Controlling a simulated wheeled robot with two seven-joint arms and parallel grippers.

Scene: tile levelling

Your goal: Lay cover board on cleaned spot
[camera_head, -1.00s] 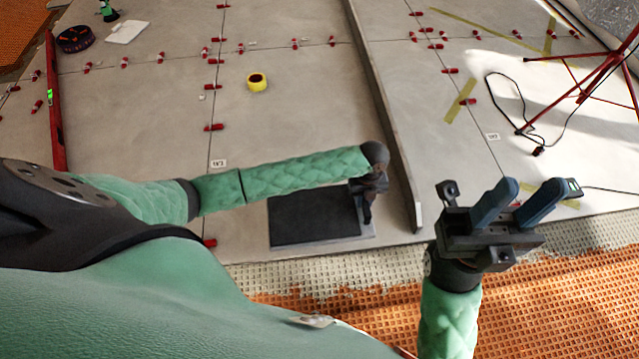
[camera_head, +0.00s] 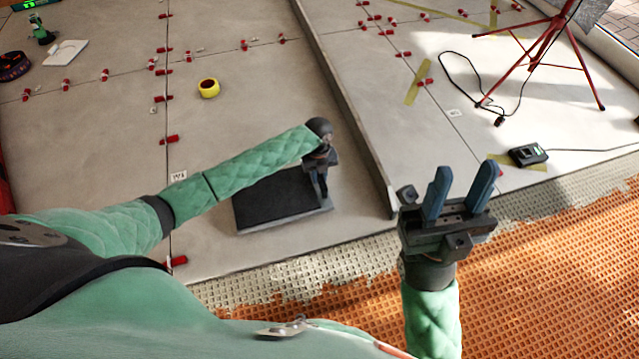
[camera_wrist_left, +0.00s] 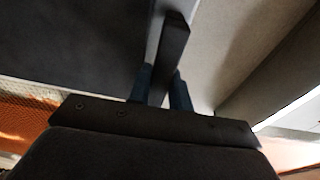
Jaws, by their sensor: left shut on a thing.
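The cover board looks like a dark rectangular panel (camera_head: 272,202) with a lighter grey edge along its front and right side. It lies flat on or just above the pale floor tiles, left of a long raised strip. I cannot tell if it touches the floor. My left gripper (camera_head: 321,182) is at its right end, pointing down. In the left wrist view its blue fingers (camera_wrist_left: 161,88) are shut on a dark upright bar (camera_wrist_left: 170,50) beside the dark panel (camera_wrist_left: 75,40). Any cleaned spot under the panel is hidden. My right gripper (camera_head: 458,195) is open and empty, fingers up.
The raised strip (camera_head: 345,110) runs just right of the panel. Red clips (camera_head: 169,139) line the tile joints. A red tripod (camera_head: 545,45), a cable and a black device (camera_head: 528,155) are at right. Orange mesh (camera_head: 540,270) lies in front.

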